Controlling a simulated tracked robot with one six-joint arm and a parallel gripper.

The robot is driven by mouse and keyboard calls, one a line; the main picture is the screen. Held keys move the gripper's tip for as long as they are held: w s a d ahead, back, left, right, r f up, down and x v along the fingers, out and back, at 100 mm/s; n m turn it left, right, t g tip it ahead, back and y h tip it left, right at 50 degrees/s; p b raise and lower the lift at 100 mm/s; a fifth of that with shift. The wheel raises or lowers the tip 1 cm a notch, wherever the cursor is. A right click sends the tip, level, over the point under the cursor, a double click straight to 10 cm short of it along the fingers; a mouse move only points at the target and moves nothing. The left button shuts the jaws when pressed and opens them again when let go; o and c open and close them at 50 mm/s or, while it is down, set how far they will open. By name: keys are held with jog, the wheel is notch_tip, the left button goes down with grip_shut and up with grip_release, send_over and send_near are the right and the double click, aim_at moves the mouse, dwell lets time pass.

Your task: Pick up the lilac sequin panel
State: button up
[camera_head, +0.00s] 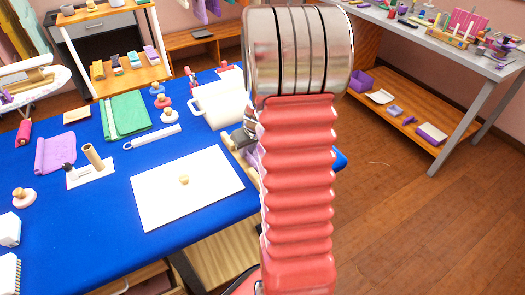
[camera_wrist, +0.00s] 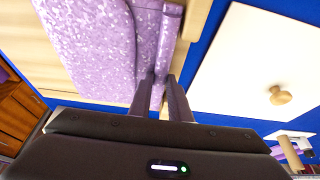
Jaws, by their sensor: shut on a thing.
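The lilac sequin panel (camera_wrist: 92,45) is a speckled, glittery lilac cloth in the wrist view. It lies over a light wooden surface (camera_wrist: 200,18), with a folded or rolled strip along its right side. My gripper (camera_wrist: 161,88) has its two dark fingers shut on the near end of that strip. I cannot tell whether the panel is lifted off the wood. In the head view my red ribbed arm hides most of this spot.
A blue table (camera_head: 105,215) holds a white board (camera_head: 190,205) with a wooden knob, a white jug (camera_head: 222,103), a green folded cloth (camera_head: 127,115) and a purple cloth (camera_head: 62,153). A grey bench (camera_head: 455,55) stands at right, with open wooden floor before it.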

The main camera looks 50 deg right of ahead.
grip_shut()
jog(key=shift+r, duration=0.1)
notch_tip(320, 180, up, 10)
dwell(0.6)
grip_release()
grip_shut()
